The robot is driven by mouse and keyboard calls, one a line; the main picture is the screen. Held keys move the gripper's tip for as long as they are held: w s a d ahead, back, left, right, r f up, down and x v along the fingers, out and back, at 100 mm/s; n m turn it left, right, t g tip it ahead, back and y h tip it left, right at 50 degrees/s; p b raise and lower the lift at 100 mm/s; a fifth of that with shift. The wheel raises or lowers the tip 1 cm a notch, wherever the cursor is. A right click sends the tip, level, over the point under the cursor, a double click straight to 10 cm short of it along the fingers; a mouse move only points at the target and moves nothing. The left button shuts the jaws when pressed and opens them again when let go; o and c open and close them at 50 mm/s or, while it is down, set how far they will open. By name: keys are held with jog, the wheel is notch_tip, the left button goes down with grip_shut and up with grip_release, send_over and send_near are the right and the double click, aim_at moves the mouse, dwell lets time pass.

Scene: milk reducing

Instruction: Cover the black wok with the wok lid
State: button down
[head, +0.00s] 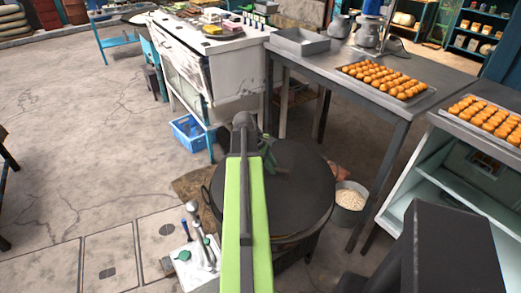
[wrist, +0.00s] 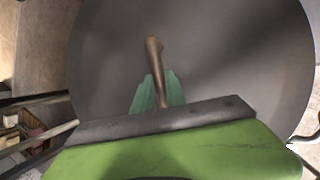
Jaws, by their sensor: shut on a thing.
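The wok lid (head: 300,200) is a wide dark grey disc in the middle of the head view. It fills most of the wrist view (wrist: 235,60). My gripper (wrist: 158,88) has green fingers and is shut on the brownish handle (wrist: 153,50) at the lid's middle. In the head view my gripper (head: 269,157) is at the far half of the disc, partly behind my green arm. The black wok (head: 207,201) shows as a rim and loop handle at the lid's left; the lid hides its inside. I cannot tell whether lid and wok touch.
A pail of pale grains (head: 349,198) stands close right of the wok. A metal table (head: 400,115) with a tray of orange balls stands behind it. A white box with bottles (head: 190,262) is at front left. The floor at left is mostly clear.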

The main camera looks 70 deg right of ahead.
jog(key=shift+m, duration=0.5)
jog(key=d, duration=0.2)
jog(key=w+d+f, duration=0.1)
jog(key=d, duration=0.1)
jog(key=w+d+b, duration=0.1)
jog(key=d, duration=0.1)
jog(key=shift+w+d+f, duration=0.25)
jog(key=shift+d+f, duration=0.05)
notch_tip(320, 180, down, 15)
jog(key=b, duration=1.5)
jog(key=c, duration=1.3)
grip_release()
jog(key=p+v, duration=0.7)
jog(key=v, duration=0.1)
jog(key=p+v, duration=0.8)
jog(key=shift+w+d+r, duration=0.1)
jog(key=shift+d+r, duration=0.05)
jog(key=shift+r, duration=0.15)
jog(key=shift+w+r+p, duration=0.25)
jog(key=shift+r+p, duration=0.05)
